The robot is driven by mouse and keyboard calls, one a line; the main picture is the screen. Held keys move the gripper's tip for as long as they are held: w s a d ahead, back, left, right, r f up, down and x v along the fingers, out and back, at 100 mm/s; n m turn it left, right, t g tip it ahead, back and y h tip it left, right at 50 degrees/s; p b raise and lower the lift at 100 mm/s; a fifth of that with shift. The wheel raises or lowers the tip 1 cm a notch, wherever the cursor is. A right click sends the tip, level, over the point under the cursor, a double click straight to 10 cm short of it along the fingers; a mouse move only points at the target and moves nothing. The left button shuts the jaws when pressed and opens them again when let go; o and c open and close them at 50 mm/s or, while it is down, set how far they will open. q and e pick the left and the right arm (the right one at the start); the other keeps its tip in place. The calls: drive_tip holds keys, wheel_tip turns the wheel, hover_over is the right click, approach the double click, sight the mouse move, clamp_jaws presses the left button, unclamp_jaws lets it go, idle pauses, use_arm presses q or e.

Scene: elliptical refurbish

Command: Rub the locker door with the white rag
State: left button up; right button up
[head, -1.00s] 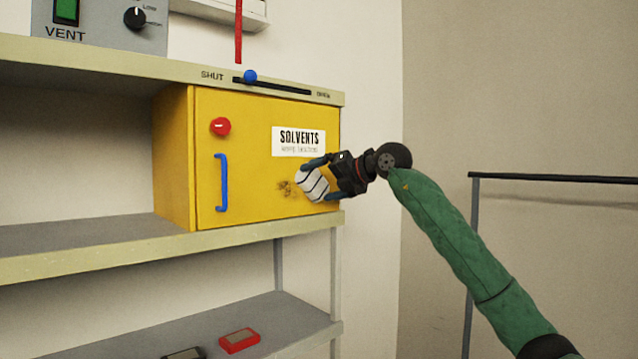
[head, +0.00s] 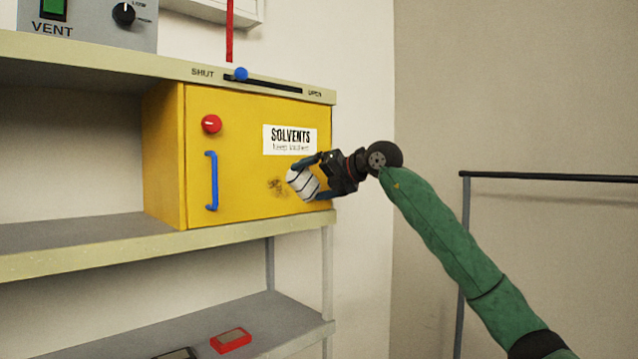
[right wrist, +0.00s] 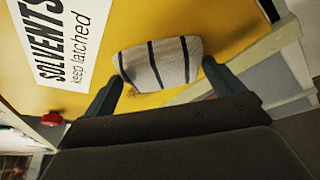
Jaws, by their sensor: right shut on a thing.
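The yellow locker door (head: 240,195) is closed, with a white SOLVENTS label, a blue handle (head: 211,181) and a red knob (head: 211,124). A brown smudge (head: 278,187) shows on its lower right part. My right gripper (head: 309,177) is shut on the white rag (head: 303,184), which has dark stripes, in front of the door just right of the smudge. In the right wrist view the rag (right wrist: 158,64) sits between the two fingertips, over the yellow door face; I cannot tell if it touches the door. Part of the smudge shows below it. My left gripper is not in view.
The locker stands on a shelf unit (head: 90,257). A blue slider knob (head: 240,74) sits near SHUT on the ledge above. A red box (head: 231,340) lies on the lower shelf. A dark rail (head: 545,177) stands at the right. A VENT panel (head: 95,22) is at upper left.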

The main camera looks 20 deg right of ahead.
drive_tip(key=shift+s+a+b, duration=0.3)
drive_tip(key=shift+s+a, duration=0.15)
drive_tip(key=shift+a, duration=0.75)
drive_tip(key=shift+s+a+b, duration=0.3)
drive_tip(key=shift+s+a, duration=0.1)
drive_tip(key=shift+a, duration=0.8)
drive_tip(key=shift+s+a+b, duration=0.3)
drive_tip(key=shift+s+a, duration=0.15)
drive_tip(key=shift+a, duration=0.75)
drive_tip(key=shift+s+a+b, duration=0.3)
drive_tip(key=shift+a, duration=0.5)
drive_tip(key=shift+s+a+b, duration=0.25)
drive_tip(key=shift+s+a, duration=0.05)
drive_tip(key=shift+a, duration=0.5)
drive_tip(key=shift+s+d+f+b, duration=0.15)
drive_tip(key=shift+s+d+b, duration=0.15)
drive_tip(key=shift+s+b, duration=0.3)
drive_tip(key=b, duration=0.2)
approach(265, 187)
drive_tip(key=shift+s+a+f, duration=0.5)
drive_tip(key=shift+a+f, duration=0.1)
drive_tip(key=shift+f, duration=0.2)
